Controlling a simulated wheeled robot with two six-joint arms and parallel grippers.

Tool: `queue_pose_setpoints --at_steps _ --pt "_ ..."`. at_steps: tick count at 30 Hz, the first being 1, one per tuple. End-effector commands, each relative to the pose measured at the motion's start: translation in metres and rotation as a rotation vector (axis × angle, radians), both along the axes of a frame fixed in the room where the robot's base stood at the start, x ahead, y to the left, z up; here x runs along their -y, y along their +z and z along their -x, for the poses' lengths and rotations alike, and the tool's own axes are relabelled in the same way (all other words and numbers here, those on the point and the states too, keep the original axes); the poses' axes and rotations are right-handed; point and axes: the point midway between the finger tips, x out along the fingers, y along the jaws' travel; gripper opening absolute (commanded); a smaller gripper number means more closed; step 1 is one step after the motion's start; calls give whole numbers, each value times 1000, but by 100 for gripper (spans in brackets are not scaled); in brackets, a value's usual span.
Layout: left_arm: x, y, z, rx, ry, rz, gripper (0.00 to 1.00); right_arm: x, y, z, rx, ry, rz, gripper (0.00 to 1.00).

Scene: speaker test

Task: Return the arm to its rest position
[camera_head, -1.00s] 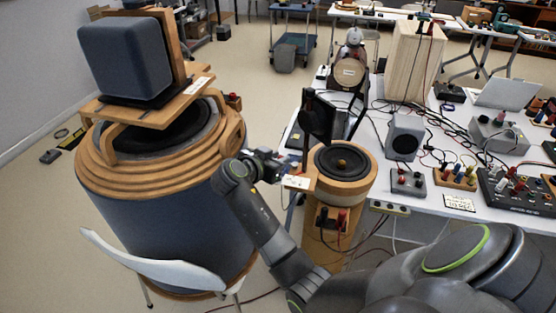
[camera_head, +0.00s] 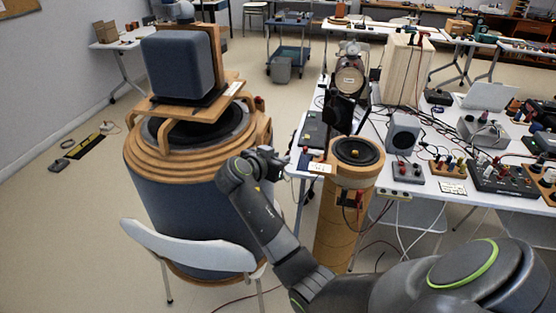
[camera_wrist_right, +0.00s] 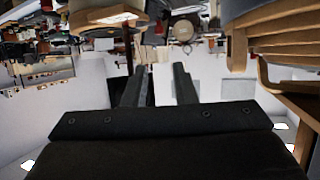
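My right gripper (camera_head: 280,160) is between the large blue and wood speaker drum (camera_head: 190,205) and the small wooden speaker pedestal (camera_head: 340,220). It touches neither as far as I can tell. In the right wrist view its two dark fingers (camera_wrist_right: 159,85) stand apart with nothing between them, so it is open and empty. The right arm (camera_head: 262,220) comes in from the lower right and reaches up and left in front of the drum. My left gripper is not in view.
A white chair (camera_head: 190,250) stands before the drum. A blue-grey box speaker (camera_head: 178,68) sits on the drum's wooden stand. A white table (camera_head: 430,187) with devices and cables is at right. Floor at far left is mostly clear.

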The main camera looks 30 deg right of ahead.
Motion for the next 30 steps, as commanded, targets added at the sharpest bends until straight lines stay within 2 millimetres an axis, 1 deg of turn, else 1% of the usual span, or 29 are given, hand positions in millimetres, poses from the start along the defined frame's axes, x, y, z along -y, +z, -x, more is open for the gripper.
queue_pose_setpoints --at_steps 8,12,14,16,17,20,21,23,24,26,27,29,30 --pt "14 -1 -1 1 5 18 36 0 0 0 0 -1 0 25" --pt "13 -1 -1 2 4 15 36 0 -2 0 -4 2 1 25" --pt "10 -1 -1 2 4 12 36 0 -9 0 -23 14 2 25" --pt "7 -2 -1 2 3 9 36 1 -31 -1 -77 52 3 25" --pt "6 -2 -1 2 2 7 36 1 -44 -1 -108 76 4 25" --pt "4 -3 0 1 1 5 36 0 -106 3 -252 190 -3 25" --pt "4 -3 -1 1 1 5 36 0 -136 8 -317 244 -11 25" --pt "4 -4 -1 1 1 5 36 -3 -181 19 -408 326 -30 25" --pt "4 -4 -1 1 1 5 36 -4 -211 29 -464 379 -44 25" --pt "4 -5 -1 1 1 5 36 -7 -254 46 -541 453 -71 25" --pt "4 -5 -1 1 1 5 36 -9 -281 60 -588 501 -92 25" --pt "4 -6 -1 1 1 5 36 -12 -321 84 -652 567 -124 25" --pt "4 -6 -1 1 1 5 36 -15 -346 102 -691 608 -149 25"
